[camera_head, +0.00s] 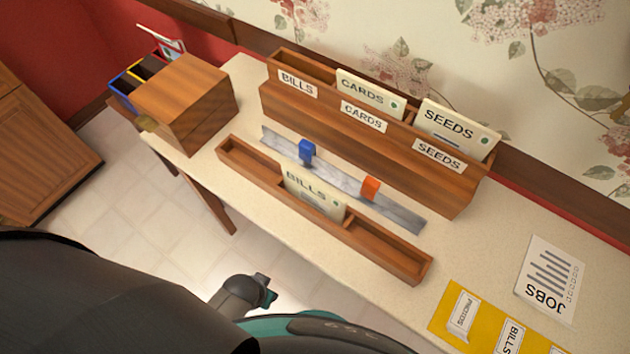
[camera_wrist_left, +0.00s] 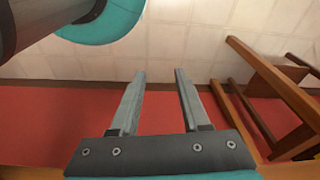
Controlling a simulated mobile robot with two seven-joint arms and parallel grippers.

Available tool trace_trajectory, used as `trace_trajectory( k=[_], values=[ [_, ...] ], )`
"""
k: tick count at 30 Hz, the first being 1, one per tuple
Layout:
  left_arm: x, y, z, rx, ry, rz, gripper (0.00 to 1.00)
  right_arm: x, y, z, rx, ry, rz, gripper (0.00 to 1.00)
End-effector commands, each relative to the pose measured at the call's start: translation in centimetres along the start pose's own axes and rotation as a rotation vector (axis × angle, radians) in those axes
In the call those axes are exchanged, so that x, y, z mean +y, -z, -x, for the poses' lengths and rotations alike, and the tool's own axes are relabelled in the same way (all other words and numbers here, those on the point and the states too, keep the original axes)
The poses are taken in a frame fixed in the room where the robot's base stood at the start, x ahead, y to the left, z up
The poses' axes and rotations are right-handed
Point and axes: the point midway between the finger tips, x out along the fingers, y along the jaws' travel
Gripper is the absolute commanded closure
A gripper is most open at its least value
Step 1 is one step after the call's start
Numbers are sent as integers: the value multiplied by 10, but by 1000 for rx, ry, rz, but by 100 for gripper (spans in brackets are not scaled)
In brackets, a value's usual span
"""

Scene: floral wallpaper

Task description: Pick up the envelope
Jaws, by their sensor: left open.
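A cream envelope marked BILLS (camera_head: 313,192) stands upright in the long, low wooden tray (camera_head: 390,248) at the table's front edge; its lower part is hidden by the tray's front wall. Two more cream envelopes, marked CARDS (camera_head: 369,93) and SEEDS (camera_head: 455,128), stand in the labelled wooden sorter (camera_head: 425,180) behind. The sorter's BILLS slot (camera_head: 297,67) shows no envelope. My left gripper (camera_wrist_left: 159,74) is open and empty in the left wrist view, over floor and red wall, with no envelope between its fingers. My right gripper is not in view.
A metal strip (camera_head: 340,180) with a blue slider (camera_head: 307,151) and an orange slider (camera_head: 371,188) lies between tray and sorter. A wooden box (camera_head: 190,100) stands at left. A JOBS sheet (camera_head: 550,280) and a yellow card (camera_head: 440,318) lie at right.

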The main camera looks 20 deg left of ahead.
Motion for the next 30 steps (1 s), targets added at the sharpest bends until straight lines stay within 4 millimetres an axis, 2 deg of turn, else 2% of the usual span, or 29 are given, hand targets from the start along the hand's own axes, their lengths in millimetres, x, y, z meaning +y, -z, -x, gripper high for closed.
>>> trace_trajectory(
  k=[1, 6, 14, 17, 24, 30],
  values=[
    [-1, 17, 26, 15, 1, 3, 54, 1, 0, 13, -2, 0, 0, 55],
    [-3, 60, 96, 46, 3, 12, 54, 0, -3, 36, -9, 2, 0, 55],
    [-4, 105, 196, 90, -3, 32, 54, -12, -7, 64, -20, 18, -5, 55],
    [9, 141, 242, 129, -52, 107, 54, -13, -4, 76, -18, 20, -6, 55],
    [56, 203, 300, 123, -214, 355, 54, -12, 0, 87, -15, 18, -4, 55],
    [84, 231, 347, 29, -278, 569, 54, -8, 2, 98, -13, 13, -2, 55]
  ],
)
